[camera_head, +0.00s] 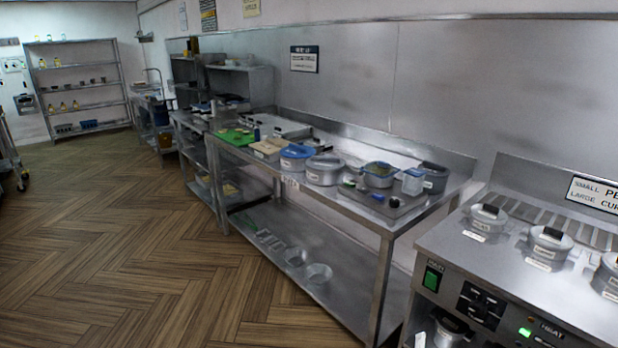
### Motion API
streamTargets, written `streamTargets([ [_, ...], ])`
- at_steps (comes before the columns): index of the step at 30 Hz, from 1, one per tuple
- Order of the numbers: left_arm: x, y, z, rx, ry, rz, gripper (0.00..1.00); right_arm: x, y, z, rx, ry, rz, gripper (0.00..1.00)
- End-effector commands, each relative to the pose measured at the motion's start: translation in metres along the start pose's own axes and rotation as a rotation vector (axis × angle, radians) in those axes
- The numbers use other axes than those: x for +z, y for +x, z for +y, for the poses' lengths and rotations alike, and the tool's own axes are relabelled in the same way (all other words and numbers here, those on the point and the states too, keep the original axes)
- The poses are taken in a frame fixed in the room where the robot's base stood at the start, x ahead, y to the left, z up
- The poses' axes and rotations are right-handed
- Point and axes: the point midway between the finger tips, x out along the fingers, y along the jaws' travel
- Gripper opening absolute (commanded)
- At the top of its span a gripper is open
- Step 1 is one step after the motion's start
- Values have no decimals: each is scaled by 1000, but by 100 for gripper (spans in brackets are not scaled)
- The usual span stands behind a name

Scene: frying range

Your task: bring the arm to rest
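Neither of my arms shows in the head view, and neither gripper is in the picture. Whether they are open, shut or holding anything cannot be seen here. A long steel worktable (342,208) stands along the wall with pots and boards on it. A frying range (535,290) stands at the lower right, with several lidded metal pots on top, one of them a small pot (488,217) near its back left corner.
A blue-lidded pot (296,157), a grey-lidded pot (325,170) and a green board (234,137) sit on the worktable. Bowls lie on its lower shelf (300,250). A shelving rack (84,116) stands far left. The wooden floor (130,250) at left is clear.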

Motion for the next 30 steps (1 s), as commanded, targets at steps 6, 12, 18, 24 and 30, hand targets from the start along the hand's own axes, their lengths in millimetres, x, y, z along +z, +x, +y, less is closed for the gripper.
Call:
streamTargets([
  [6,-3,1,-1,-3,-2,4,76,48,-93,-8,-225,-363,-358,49],
  [12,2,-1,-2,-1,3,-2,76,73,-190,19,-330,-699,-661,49],
  [18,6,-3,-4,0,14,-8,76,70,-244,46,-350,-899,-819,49],
  [24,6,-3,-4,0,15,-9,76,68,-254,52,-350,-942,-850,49],
  [30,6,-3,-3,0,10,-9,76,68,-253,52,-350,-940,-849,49],
])
